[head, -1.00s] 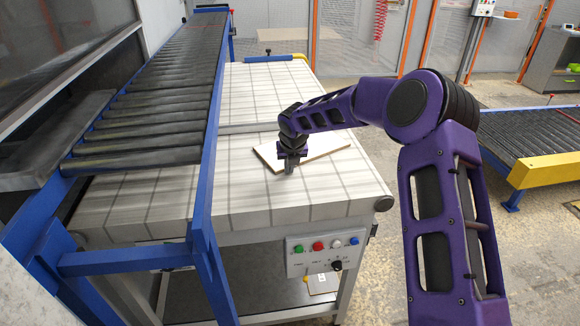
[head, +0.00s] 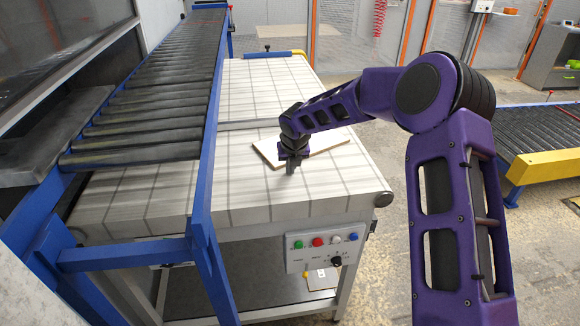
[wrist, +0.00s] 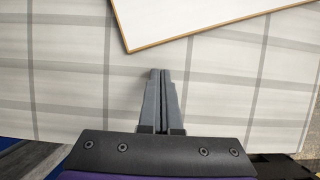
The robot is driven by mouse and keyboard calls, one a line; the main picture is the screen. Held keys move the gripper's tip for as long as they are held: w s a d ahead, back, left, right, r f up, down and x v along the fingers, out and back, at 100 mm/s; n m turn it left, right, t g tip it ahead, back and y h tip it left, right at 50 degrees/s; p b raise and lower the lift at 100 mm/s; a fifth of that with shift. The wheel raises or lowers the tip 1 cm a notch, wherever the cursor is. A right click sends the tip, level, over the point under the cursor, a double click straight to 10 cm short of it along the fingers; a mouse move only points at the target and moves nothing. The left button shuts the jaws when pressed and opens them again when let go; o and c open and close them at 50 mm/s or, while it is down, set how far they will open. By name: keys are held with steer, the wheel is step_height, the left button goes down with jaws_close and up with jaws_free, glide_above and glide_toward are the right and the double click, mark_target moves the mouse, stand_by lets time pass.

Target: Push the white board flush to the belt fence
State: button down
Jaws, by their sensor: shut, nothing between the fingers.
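The white board (head: 322,144) with thin brown edges lies flat and askew on the gridded white belt table (head: 270,203). In the wrist view the board (wrist: 190,17) is at the top, one corner pointing down toward my fingers. My gripper (head: 290,172) points down at the board's near left side in the head view and hides part of it. In the wrist view its fingertips (wrist: 160,72) are together, empty, and a little short of the board's edge. I cannot tell their height above the surface. The blue side rail (head: 208,150) runs along the table's left.
A roller conveyor (head: 150,95) stands left of the table. A control box with coloured buttons (head: 325,250) hangs on the table's front. A second roller conveyor with a yellow rail (head: 545,165) is at right. The table's near part is clear.

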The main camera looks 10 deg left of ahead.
step_height(320, 180, up, 7)
stand_by(0.6)
steer(key=shift+a, duration=0.1)
